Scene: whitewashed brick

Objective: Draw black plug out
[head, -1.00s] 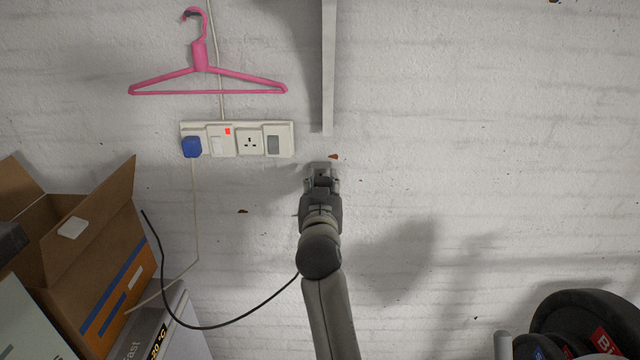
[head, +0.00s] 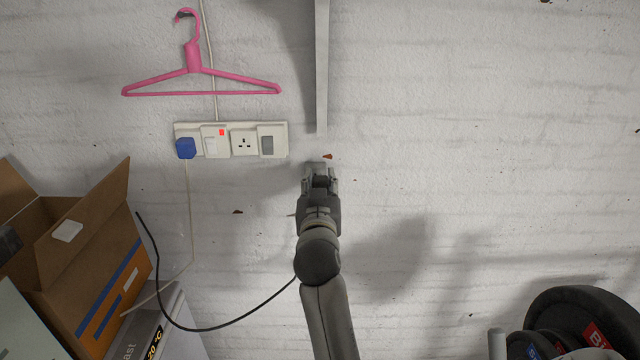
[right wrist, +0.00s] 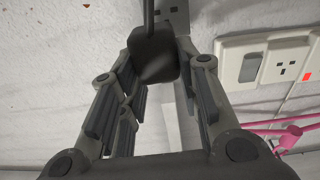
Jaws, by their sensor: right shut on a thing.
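The black plug (right wrist: 153,55) shows in the right wrist view between the fingers of my right gripper (right wrist: 155,85), with its dark cable running up out of the picture. My right gripper is shut on it. In the head view the same gripper (head: 319,182) is at the wall, just below the grey vertical strip, and hides most of the plug. A grey socket plate (right wrist: 174,14) with small slots shows behind the plug. I cannot tell whether the plug's pins are still in it. My left gripper is not in view.
A white socket panel (head: 244,142) with a blue plug (head: 186,148) is left of the gripper. A pink hanger (head: 194,60) hangs above it. A cardboard box (head: 100,250) is lower left, weight plates (head: 580,310) lower right. The wall to the right is clear.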

